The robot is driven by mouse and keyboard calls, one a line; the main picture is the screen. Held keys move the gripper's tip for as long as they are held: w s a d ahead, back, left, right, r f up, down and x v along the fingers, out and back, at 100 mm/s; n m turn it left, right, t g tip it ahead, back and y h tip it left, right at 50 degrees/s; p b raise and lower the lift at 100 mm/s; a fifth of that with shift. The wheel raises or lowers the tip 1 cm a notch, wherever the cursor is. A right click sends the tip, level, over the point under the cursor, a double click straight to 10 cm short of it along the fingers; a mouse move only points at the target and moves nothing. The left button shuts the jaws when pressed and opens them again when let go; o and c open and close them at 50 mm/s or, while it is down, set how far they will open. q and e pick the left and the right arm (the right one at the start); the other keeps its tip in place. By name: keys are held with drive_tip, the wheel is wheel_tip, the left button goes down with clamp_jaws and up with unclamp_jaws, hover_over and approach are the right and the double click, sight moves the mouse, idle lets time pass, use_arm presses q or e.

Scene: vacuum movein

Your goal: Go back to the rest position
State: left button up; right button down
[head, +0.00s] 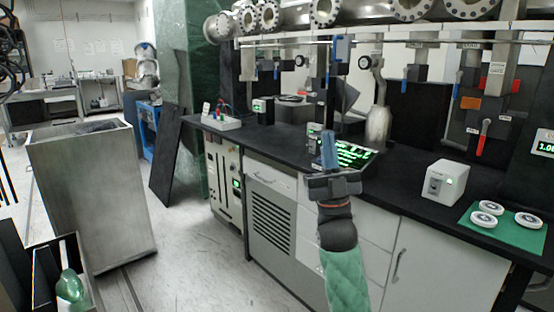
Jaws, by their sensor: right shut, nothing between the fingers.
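My right gripper (329,150) rises from the bottom middle on its green-sleeved arm, fingers pointing up. Its blue fingers are shut with nothing between them. In the picture it overlaps the black worktop and the left part of a small screen with green text (356,154). I cannot tell how far it is from the bench, but I see nothing held. My left gripper is not in view.
The bench (400,190) with a black top runs across the right. A white box (445,183) and a green mat (476,232) with 3 round pieces lie on it. A tall grey bin (93,195) stands left. Floor (190,255) between is clear. Steel pipework (355,12) hangs above.

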drive_tip(key=s+a+f+m+g+h+p, duration=0.1)
drive_tip(key=s+f+m+g+h+p, duration=0.15)
drive_tip(key=s+f, duration=0.75)
drive_tip(key=s+a+f+m+g+h+p, duration=0.15)
drive_tip(key=f+g+h, duration=0.25)
drive_tip(key=f, duration=1.4)
drive_tip(key=s+a+f+m+g+h+p, duration=0.2)
drive_tip(key=s+f+m+g+h, duration=0.3)
drive_tip(key=f, duration=0.8)
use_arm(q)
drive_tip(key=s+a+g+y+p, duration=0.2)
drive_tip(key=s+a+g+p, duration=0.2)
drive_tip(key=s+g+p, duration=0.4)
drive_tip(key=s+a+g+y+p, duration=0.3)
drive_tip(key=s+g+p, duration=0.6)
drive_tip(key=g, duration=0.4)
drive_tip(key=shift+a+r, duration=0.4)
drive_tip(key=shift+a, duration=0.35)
use_arm(e)
drive_tip(key=s+d+n+g+h, duration=0.1)
drive_tip(key=s+d+g, duration=0.3)
drive_tip(key=s+g, duration=0.4)
drive_tip(key=s+d+n+g, duration=0.1)
drive_tip(key=s+d+g, duration=0.3)
drive_tip(key=s+g, duration=0.3)
drive_tip(key=s, duration=0.4)
drive_tip(key=shift+r+g+h, duration=0.25)
drive_tip(key=shift+g+h, duration=0.1)
drive_tip(key=shift+s, duration=0.15)
